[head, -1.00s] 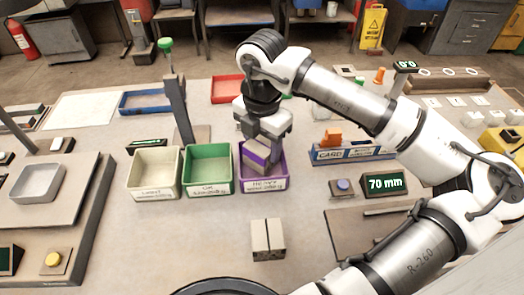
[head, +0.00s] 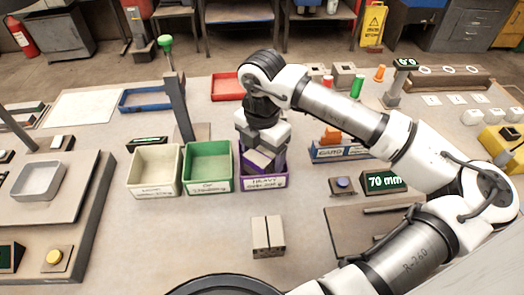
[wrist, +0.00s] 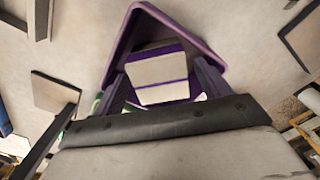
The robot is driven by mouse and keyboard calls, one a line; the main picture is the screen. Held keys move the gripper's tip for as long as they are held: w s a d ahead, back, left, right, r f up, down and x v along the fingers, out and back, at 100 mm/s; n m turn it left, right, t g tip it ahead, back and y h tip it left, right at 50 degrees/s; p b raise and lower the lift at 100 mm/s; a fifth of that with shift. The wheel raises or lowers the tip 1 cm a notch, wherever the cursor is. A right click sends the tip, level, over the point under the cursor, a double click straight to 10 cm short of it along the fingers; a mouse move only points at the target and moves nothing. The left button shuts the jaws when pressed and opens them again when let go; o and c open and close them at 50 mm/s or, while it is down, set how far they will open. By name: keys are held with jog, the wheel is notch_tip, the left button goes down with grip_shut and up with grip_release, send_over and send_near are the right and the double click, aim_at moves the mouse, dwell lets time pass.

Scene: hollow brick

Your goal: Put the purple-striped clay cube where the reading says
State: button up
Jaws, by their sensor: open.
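The purple-striped clay cube (head: 260,159) is pale with purple bands. It sits in the mouth of the purple bin (head: 264,183), whose front label reads HEAVY. In the wrist view the cube (wrist: 160,75) lies inside the purple bin's rim (wrist: 122,45). My gripper (head: 262,148) is over this bin and open, with a finger on either side of the cube in the wrist view. Whether the cube rests on the bin floor is hidden. A green bin (head: 208,187) and a cream bin (head: 154,190) stand to its left.
A display (head: 385,181) reads 70 mm, beside a blue button (head: 343,184). A small display (head: 147,143) behind the cream bin is unreadable. A plain split block (head: 268,236) stands on the open table in front. A grey post (head: 180,108) rises behind the green bin.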

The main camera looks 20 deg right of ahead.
aim_at(262, 153)
jog(key=shift+r, duration=0.15)
notch_tip(262, 153, up, 12)
jog(key=b, duration=0.1)
dwell(0.4)
